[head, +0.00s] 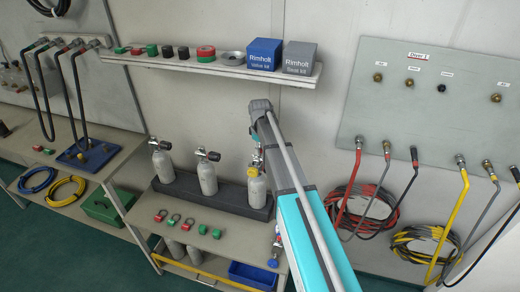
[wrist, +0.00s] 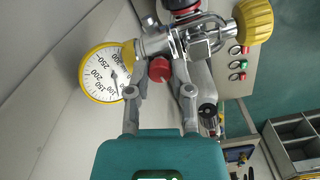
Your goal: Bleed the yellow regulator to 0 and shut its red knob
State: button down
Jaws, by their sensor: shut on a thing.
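In the wrist view, the yellow regulator has a chrome body (wrist: 200,38), a yellow hand knob (wrist: 253,22) and a yellow-rimmed gauge (wrist: 104,73). The gauge needle points down the dial, near the 100 mark; the exact reading is hard to tell. The small red knob (wrist: 160,69) sits under the body, between the fingertips of my gripper (wrist: 161,82), which is shut on it. In the head view, the yellow knob (head: 252,172) shows on the rightmost upright cylinder (head: 257,196). My arm hides part of the regulator and my fingertips there.
Two more cylinders (head: 206,178) (head: 162,166) stand left in the same dark rack (head: 222,197). A shelf (head: 210,68) with boxes hangs above. A panel with hoses (head: 430,100) is at right.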

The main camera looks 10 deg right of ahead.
jog(key=shift+n, duration=0.6)
jog(key=c, duration=0.5)
grip_release()
